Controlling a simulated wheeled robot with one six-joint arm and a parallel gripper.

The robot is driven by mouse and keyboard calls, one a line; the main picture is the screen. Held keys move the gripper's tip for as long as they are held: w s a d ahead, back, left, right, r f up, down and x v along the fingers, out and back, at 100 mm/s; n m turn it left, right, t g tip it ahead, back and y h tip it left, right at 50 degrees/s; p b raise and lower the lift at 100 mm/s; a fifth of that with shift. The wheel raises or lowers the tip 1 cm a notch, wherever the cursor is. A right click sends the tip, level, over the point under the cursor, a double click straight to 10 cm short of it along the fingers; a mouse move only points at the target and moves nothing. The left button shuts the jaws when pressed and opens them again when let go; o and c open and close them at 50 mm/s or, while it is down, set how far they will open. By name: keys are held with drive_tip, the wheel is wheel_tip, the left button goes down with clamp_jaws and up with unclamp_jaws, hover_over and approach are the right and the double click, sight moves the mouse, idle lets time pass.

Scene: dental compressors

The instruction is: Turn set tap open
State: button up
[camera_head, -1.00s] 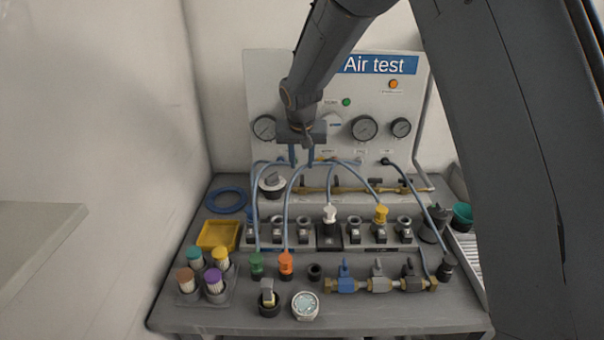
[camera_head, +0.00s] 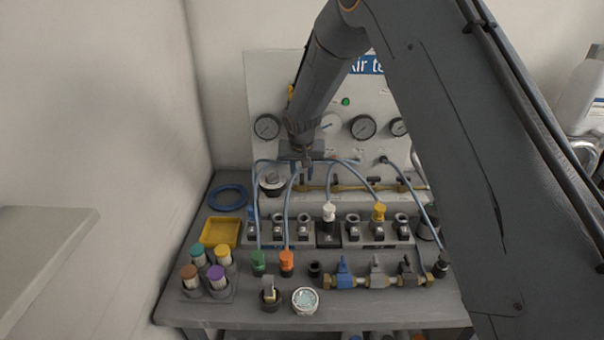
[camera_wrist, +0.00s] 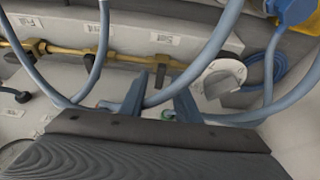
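My gripper (camera_head: 302,172) points down in front of the panel, above the rear of the bench. In the wrist view its two blue-grey fingers (camera_wrist: 160,102) are apart, with a blue hose passing near them. A brass pipe (camera_head: 345,188) with small dark tap handles runs along the panel foot; it also shows in the wrist view (camera_wrist: 95,55). A white round fitting with a grey knob (camera_head: 272,181) stands left of my gripper; in the wrist view the knob (camera_wrist: 222,82) is right of the fingers.
Blue hoses (camera_head: 291,205) arch close around my gripper. A row of sockets (camera_head: 353,228) stands in front. A brass manifold (camera_head: 361,281) with blue, grey and black handles lies nearer. A yellow tray (camera_head: 235,231) and capped cylinders (camera_head: 217,279) are at left.

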clamp_jaws()
